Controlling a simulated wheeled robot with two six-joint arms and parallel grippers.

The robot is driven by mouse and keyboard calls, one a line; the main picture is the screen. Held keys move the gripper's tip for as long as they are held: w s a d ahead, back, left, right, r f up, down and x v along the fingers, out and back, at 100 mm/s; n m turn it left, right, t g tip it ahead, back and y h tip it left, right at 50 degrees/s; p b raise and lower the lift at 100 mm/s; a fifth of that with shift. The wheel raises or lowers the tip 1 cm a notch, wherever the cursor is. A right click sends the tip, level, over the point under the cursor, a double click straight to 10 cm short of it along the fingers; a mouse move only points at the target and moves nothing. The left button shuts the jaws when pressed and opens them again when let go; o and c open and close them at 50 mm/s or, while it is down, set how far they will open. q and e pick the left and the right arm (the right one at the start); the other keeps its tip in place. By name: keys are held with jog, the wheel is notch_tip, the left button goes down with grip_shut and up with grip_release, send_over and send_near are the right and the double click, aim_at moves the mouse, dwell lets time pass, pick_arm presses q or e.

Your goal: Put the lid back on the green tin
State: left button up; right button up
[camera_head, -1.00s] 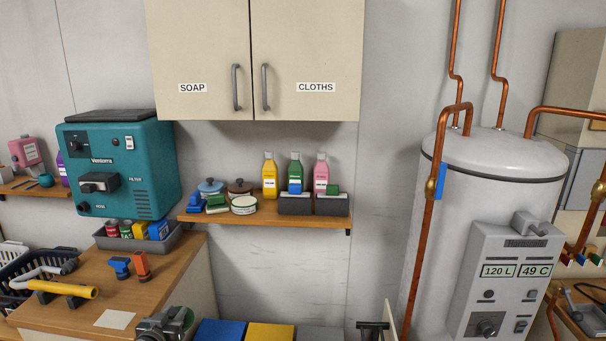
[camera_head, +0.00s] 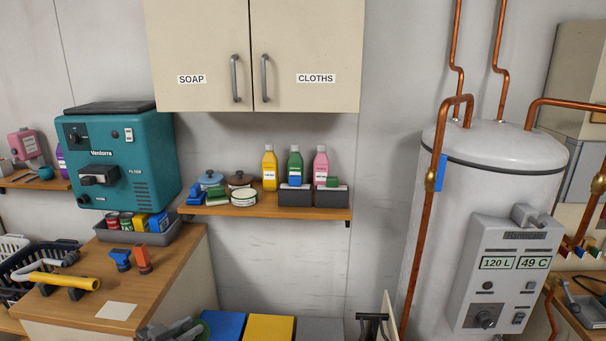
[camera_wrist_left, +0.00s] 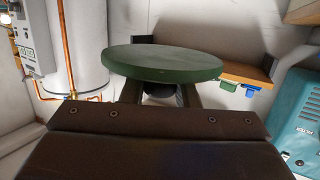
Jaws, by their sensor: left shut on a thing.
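My left gripper (camera_head: 178,331) is at the bottom edge of the head view, low and to the left of the shelf. It is shut on the green lid (camera_wrist_left: 165,63), a round disc that looks nearly level in the left wrist view. My right gripper is not in view.
Bottles (camera_head: 269,170) stand at right. The cabinet (camera_head: 305,60) hangs above. A teal machine (camera_head: 120,155) stands left.

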pick_arm(q)
jog(key=s+d+r+m+g+h, duration=0.2)
jog(key=s+d+r, duration=0.2)
jog(key=s+r, duration=0.5)
jog(key=s+d+r+m+g+h, duration=0.2)
jog(key=s+d+r, duration=0.25)
jog(key=s, duration=0.95)
notch_tip(320, 180, down, 8)
jog(key=b, duration=0.8)
jog(key=shift+w+r+h, duration=0.2)
jog(key=shift+w+h, duration=0.1)
